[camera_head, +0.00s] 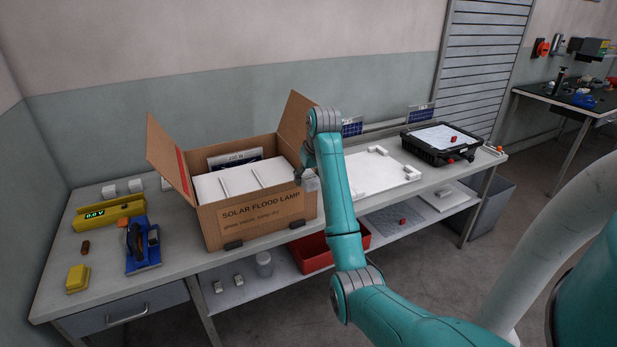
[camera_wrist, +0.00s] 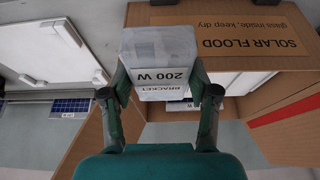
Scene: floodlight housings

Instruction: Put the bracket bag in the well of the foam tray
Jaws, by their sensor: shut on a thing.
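My gripper (camera_wrist: 158,88) is shut on the bracket bag (camera_wrist: 160,48), a clear and whitish pack labelled "BRACKET 200 W". In the head view my gripper (camera_head: 309,178) is at the right side of the open carton (camera_head: 262,215), above the bench, partly hidden by my arm. The carton, marked "SOLAR FLOOD LAMP", holds a white insert (camera_head: 245,178) split by thin lines, probably the foam tray; its well cannot be made out. In the wrist view the carton (camera_wrist: 235,48) lies beyond and right of the bag. The bag appears outside the carton.
The carton's flaps (camera_head: 168,155) stand open. A white panel with corner blocks (camera_head: 375,177) lies right of the carton. A black case (camera_head: 442,142) stands farther right. A yellow level (camera_head: 108,213), blue tool (camera_head: 142,247) and yellow box (camera_head: 77,278) lie left.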

